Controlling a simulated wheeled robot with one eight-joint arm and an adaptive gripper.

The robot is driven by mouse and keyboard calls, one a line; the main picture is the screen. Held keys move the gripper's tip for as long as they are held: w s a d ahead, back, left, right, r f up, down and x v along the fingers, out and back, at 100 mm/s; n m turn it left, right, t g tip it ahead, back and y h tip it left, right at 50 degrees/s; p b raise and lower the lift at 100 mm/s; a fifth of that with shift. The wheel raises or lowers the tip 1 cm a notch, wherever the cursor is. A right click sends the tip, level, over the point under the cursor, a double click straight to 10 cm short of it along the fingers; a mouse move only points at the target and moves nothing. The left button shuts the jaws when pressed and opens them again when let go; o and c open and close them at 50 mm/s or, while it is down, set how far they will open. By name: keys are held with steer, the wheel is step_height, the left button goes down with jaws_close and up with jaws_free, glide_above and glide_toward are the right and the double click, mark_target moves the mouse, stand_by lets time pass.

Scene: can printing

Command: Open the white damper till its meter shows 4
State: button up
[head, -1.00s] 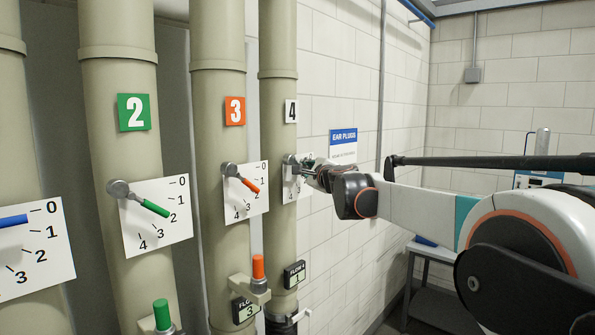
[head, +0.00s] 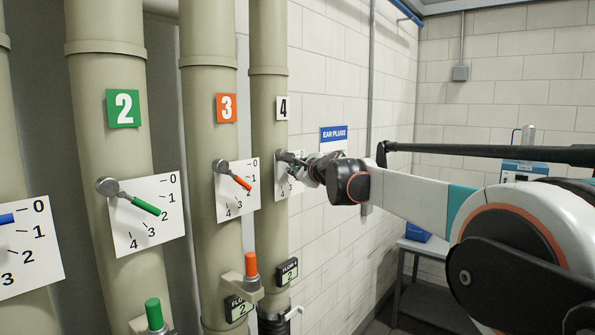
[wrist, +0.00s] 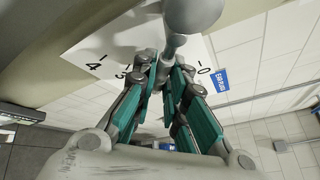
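The white damper's round pivot (head: 283,155) sits on the pipe under the white 4 sign (head: 281,108). Its dial plate (wrist: 90,62) shows marks 4, 3 and 0 in the wrist view. The damper's lever (wrist: 172,44) runs from the pivot (wrist: 194,12) down between my fingers. My gripper (wrist: 162,72) is close around the lever, with a teal-padded finger on each side. The lever's far end is hidden by the fingers. The flow meter (head: 287,272) lower on this pipe reads 2.
The orange damper (head: 222,167) with its meter (head: 239,308) reading 2 and the green damper (head: 108,187) stand on pipes to the left. A blue-handled lever (head: 8,218) is at the far left. A wall (head: 335,240) lies right of the pipes.

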steer(key=o, duration=0.3)
steer(key=v, duration=1.2)
steer(key=shift+f, duration=0.1)
steer(key=s+d+f+n+g+h+b, duration=0.2)
steer(key=s+d+f+n+b, duration=0.3)
steer(key=s+f+b, duration=0.6)
steer(key=s+d+f+n+g+h+b, duration=0.2)
steer(key=s+d+f+n+b, duration=0.4)
steer(key=s+f, duration=1.2)
steer(key=s+d+f+n+g+h+b, duration=0.2)
steer(key=s+d+f+n+b, duration=0.4)
steer(key=f, duration=2.9)
steer(key=s+n+g+b, duration=0.1)
steer(key=s+n+b, duration=0.3)
steer(key=s+b, duration=0.5)
steer(key=shift+s+d+f+g+b, duration=0.15)
steer(key=shift+s+f+g+b, duration=0.2)
steer(key=shift+b, duration=1.35)
